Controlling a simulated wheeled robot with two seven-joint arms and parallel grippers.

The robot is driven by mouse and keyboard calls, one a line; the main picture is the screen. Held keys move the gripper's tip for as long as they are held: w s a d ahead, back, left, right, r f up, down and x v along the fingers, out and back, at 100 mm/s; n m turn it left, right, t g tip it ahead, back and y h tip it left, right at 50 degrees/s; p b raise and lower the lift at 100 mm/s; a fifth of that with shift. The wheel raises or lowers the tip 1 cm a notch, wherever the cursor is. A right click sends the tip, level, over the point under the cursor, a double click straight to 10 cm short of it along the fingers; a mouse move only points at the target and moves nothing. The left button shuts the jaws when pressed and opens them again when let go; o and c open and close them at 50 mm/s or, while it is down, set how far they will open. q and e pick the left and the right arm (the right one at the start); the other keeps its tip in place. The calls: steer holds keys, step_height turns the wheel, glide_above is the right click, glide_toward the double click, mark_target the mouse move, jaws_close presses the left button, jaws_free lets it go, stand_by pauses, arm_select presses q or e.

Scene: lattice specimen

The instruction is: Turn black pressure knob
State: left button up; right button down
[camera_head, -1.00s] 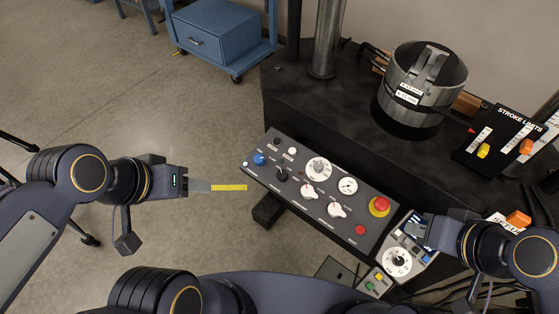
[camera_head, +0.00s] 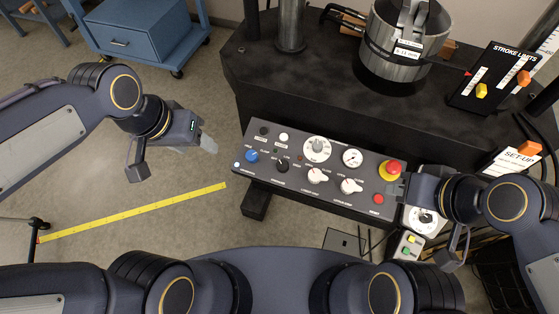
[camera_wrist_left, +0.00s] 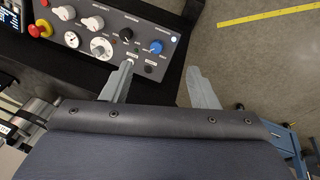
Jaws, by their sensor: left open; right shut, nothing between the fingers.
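The control panel (camera_head: 330,200) is a dark slanted box on the front of the black machine. The black knob (camera_head: 282,165) sits on its left part, right of a blue knob (camera_head: 251,156). In the left wrist view the black knob (camera_wrist_left: 126,34) is beyond the left fingertip, with the blue knob (camera_wrist_left: 156,47) beside it. My left gripper (camera_head: 208,144) is open and empty, just left of the panel and apart from the knob; its two fingers (camera_wrist_left: 160,70) show in the wrist view. My right gripper (camera_head: 398,190) is shut and empty at the panel's right end.
White knobs (camera_head: 317,176), a gauge (camera_head: 352,157), a red-and-yellow emergency button (camera_head: 390,171) and a red button (camera_head: 378,199) share the panel. A metal cylinder (camera_head: 405,45) stands behind it. A blue cart (camera_head: 140,30) is at the upper left. Open floor lies left of the panel.

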arm_select(q)
steer(key=w+d+f+m+g+y+b, duration=0.1)
steer(key=w+d+f+m+g+b, duration=0.15)
steer(key=w+d+f, duration=0.4)
steer(key=m+y+b, duration=0.2)
steer(key=y+b, duration=0.1)
steer(key=b, duration=0.1)
glide_above(283, 164)
step_height(283, 164, down, 9)
steer(key=shift+d+f, duration=0.1)
steer(key=shift+d, duration=0.05)
steer(key=shift+d+f, duration=0.1)
steer(key=shift+f, duration=0.2)
steer(key=f, duration=0.7)
steer(key=shift+a+f, duration=0.15)
steer(key=shift+a, duration=0.05)
steer(key=c, duration=1)
